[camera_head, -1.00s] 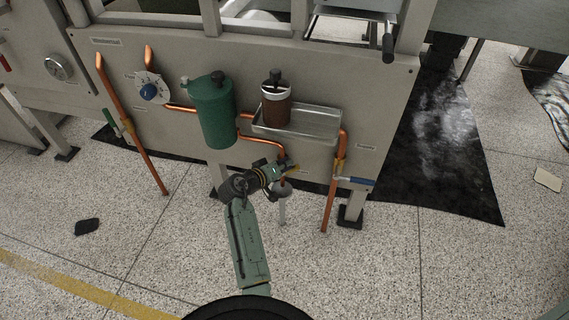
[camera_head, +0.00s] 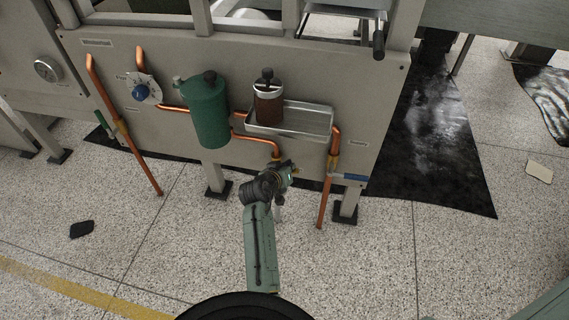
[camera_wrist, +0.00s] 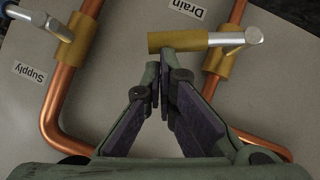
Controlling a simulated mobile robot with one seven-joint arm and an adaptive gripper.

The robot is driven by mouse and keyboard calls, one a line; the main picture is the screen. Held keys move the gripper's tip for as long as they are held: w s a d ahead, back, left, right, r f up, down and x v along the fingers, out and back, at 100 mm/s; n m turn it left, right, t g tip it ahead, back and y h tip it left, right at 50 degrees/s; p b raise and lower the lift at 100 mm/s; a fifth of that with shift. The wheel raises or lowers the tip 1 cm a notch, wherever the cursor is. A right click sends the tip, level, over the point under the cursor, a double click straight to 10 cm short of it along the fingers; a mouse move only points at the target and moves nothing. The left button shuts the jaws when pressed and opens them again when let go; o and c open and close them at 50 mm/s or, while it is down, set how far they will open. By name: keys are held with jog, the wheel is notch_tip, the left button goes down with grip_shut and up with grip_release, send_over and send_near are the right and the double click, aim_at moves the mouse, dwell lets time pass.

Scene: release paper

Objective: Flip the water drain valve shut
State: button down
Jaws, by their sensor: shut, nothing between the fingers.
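The drain valve's yellow handle (camera_wrist: 178,41) shows in the wrist view, on a silver lever arm (camera_wrist: 240,38). The handle lies crosswise to the copper pipe and its brass valve body (camera_wrist: 215,60), near the "Drain" label (camera_wrist: 184,8). My gripper (camera_wrist: 161,72) is shut and empty. Its fingertips are just below the yellow handle in the picture; I cannot tell whether they touch. In the head view my gripper (camera_head: 290,168) is at the lower panel edge and hides most of the drain valve.
The supply valve with its blue handle (camera_head: 350,177) is to the right on another copper pipe. Above are a green canister (camera_head: 208,115), a brown-and-white jar (camera_head: 268,100) and a metal tray (camera_head: 310,122). The front floor is mostly clear.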

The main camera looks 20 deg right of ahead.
aim_at(296, 173)
jog(key=d+f+m+y, duration=0.1)
jog(key=s+f+m+t+y, duration=0.1)
jog(key=shift+s+d+f, duration=0.15)
jog(key=shift+d+f, duration=0.15)
jog(key=shift+d, duration=0.1)
jog(key=shift+s+d+f, duration=0.1)
jog(key=shift+d+f, duration=0.05)
jog(key=shift+f, duration=0.3)
notch_tip(296, 173, up, 4)
jog(key=p, duration=0.3)
jog(key=shift+s, duration=0.1)
jog(key=b+v, duration=0.1)
jog(key=v, duration=0.9)
jog(key=shift+s, duration=0.35)
